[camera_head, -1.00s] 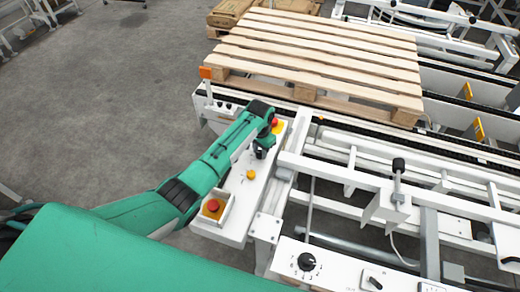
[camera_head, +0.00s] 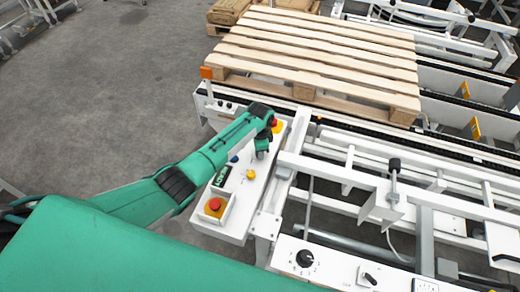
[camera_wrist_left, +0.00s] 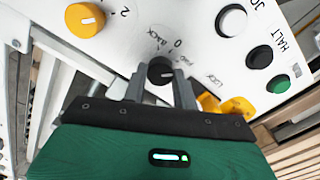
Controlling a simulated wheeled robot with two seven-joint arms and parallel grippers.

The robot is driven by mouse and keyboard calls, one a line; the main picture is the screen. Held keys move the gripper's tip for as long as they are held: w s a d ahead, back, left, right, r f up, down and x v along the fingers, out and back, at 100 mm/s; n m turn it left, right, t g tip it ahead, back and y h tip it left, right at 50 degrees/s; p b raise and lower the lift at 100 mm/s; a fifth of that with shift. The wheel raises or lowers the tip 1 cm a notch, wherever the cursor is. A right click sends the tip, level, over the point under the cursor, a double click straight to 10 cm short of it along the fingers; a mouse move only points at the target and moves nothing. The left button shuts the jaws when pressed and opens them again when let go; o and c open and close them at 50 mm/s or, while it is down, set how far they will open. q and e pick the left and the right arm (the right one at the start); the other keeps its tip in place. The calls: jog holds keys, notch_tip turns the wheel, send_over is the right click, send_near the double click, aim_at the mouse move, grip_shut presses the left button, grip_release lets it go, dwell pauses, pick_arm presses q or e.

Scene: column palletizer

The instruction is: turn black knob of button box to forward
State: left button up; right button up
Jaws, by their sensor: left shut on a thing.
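The white button box (camera_head: 236,226) stands left of the conveyor frame in the head view. My left gripper (camera_head: 262,154) points down onto the box, beyond its yellow knob (camera_head: 250,174). In the left wrist view, the two grey fingers of my left gripper (camera_wrist_left: 160,88) are shut on the black knob (camera_wrist_left: 160,70), one on each side. A "0" mark shows just beyond the knob, with partly hidden lettering around it. The exact pointer direction of the knob is hard to tell. In the head view the gripper hides the knob. My right gripper is not in view.
A red emergency button (camera_head: 214,204) sits at the near end of the box, and another (camera_head: 273,122) at the far end. The wrist view shows a white button (camera_wrist_left: 231,20), a black button (camera_wrist_left: 260,57) and a green button (camera_wrist_left: 278,84). A wooden pallet (camera_head: 320,50) lies behind.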

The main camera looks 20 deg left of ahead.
pick_arm(q)
jog(key=shift+m, duration=0.3)
jog(key=o, duration=1)
jog(key=shift+c, duration=0.2)
notch_tip(320, 180, up, 14)
jog(key=b, duration=0.2)
jog(key=shift+f, duration=0.1)
